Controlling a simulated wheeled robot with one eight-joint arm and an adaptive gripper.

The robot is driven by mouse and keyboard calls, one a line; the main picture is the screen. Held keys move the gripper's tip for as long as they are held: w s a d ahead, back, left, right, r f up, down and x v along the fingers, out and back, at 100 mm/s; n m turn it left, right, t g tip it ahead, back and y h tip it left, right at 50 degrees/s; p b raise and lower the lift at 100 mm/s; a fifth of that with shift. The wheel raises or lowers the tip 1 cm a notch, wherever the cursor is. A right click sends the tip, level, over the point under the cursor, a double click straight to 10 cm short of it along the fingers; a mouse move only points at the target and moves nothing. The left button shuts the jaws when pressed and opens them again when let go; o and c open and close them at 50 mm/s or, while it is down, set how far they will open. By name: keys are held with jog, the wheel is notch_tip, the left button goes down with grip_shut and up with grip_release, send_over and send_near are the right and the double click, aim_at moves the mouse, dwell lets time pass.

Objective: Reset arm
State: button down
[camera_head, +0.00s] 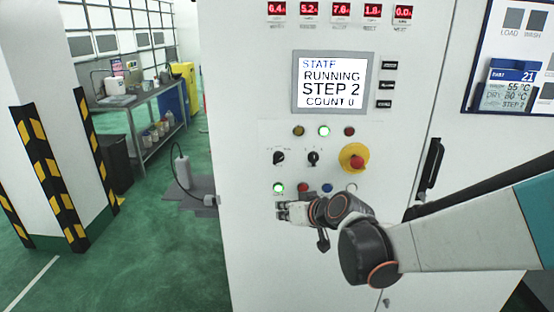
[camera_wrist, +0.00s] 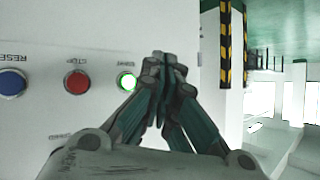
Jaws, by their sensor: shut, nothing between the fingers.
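My gripper (camera_head: 281,211) is shut and empty in front of the white control cabinet (camera_head: 245,80), just below the lit green start button (camera_head: 278,188). In the wrist view its closed fingertips (camera_wrist: 161,62) are just right of that green button (camera_wrist: 127,82). I cannot tell whether the fingertips touch the panel. My arm reaches in from the right. The cabinet screen (camera_head: 333,83) reads STATE RUNNING STEP 2 COUNT 0.
A red stop button (camera_wrist: 77,82) and a blue reset button (camera_wrist: 12,83) sit in the same row. A red emergency knob on yellow (camera_head: 355,158) and a black door handle (camera_head: 430,168) stick out. Striped pillar (camera_head: 45,180) stands left; green floor between is open.

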jog(key=s+d+m+g+h, duration=0.1)
jog(key=s+d+h, duration=0.1)
jog(key=s+d, duration=0.4)
jog(key=s+d+r+m+g+h, duration=0.1)
jog(key=s+d, duration=0.5)
jog(key=s, duration=0.6)
jog(key=s+d+m+h, duration=0.2)
jog(key=s+d, duration=0.4)
jog(key=s, duration=0.3)
jog(key=shift+s+r+g+h, duration=0.35)
jog(key=shift+s+g+h, duration=0.05)
jog(key=shift+h, duration=0.5)
dwell(4.4)
